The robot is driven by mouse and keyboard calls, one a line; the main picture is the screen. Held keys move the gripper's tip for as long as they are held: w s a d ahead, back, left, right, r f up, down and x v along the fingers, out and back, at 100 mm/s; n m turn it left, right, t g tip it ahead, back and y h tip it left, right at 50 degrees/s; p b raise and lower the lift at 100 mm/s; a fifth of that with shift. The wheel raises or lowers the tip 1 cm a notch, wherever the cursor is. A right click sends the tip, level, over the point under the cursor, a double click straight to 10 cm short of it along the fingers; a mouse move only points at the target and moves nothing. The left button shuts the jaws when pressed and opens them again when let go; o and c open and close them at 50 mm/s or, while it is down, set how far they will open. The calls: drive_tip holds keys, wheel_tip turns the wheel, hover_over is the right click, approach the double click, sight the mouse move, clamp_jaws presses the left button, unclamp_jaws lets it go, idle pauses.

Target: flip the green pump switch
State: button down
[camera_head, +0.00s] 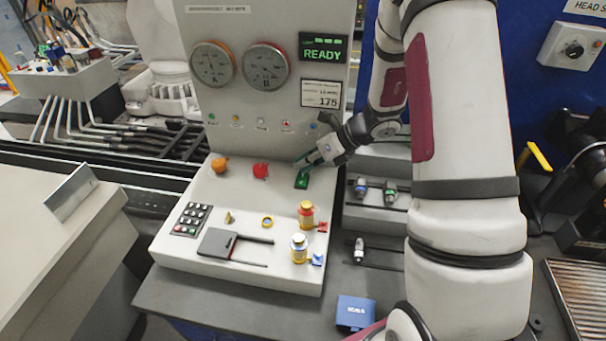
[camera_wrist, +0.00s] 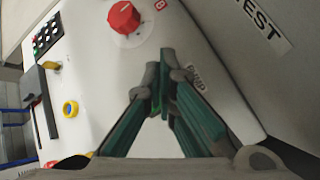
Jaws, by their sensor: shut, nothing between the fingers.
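The green pump switch (camera_head: 301,182) sits on the white sloped console, right of the red knob. My gripper (camera_head: 304,161) is shut and empty, with its fingertips just above and at the switch in the head view. I cannot tell whether they touch it. In the wrist view my gripper's teal fingers (camera_wrist: 163,98) converge over the panel beside a partly covered label (camera_wrist: 195,80). The switch is mostly or wholly hidden behind the fingers there, so its position cannot be read.
The red knob (camera_head: 261,170) is left of the switch and also shows in the wrist view (camera_wrist: 124,17). An orange knob (camera_head: 219,165) is farther left. The gauge panel (camera_head: 262,105) rises behind.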

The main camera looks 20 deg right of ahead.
sight(303, 177)
drive_tip(key=shift+f, duration=0.3)
idle(0.7)
drive_tip(key=shift+r, duration=0.1)
drive_tip(key=shift+s+r, duration=0.1)
drive_tip(key=shift+r, duration=0.6)
drive_tip(key=shift+s+a+r+p, duration=0.1)
drive_tip(key=shift+r+p, duration=0.4)
drive_tip(key=shift+r, duration=0.3)
drive_tip(key=shift+s+a+r+p, duration=0.15)
drive_tip(key=shift+r+p, duration=0.35)
drive_tip(key=shift+r, duration=0.35)
drive_tip(key=shift+s+a+r+p, duration=0.1)
drive_tip(key=shift+r+p, duration=0.4)
drive_tip(key=shift+r, duration=0.3)
